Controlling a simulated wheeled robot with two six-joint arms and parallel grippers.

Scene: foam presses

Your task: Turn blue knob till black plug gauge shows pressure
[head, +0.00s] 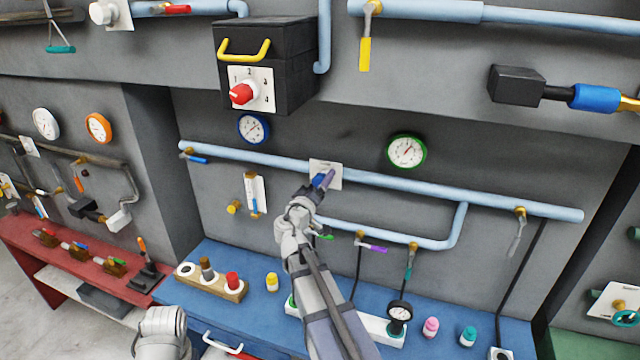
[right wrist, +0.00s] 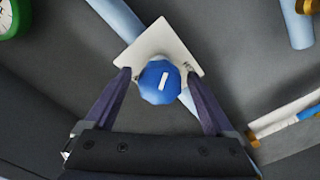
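The blue knob (right wrist: 160,82) sits on a white square plate (head: 325,173) on the light blue pipe. It has a white mark on its face. My right gripper (right wrist: 158,78) is open, with one purple finger on each side of the knob and a gap showing on both sides. In the head view my right gripper (head: 325,180) is at the plate and partly covers the knob. A black gauge (head: 400,312) stands at the white holder on the blue bench; its dial is too small to read. My left gripper is out of view.
A green-rimmed gauge (head: 407,151) and a blue-rimmed gauge (head: 253,128) hang on the wall above the pipe. A black box with a red knob (head: 242,93) juts out above. Purple (head: 373,248) and green-handled valves hang below the pipe. Bottles stand on the blue bench.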

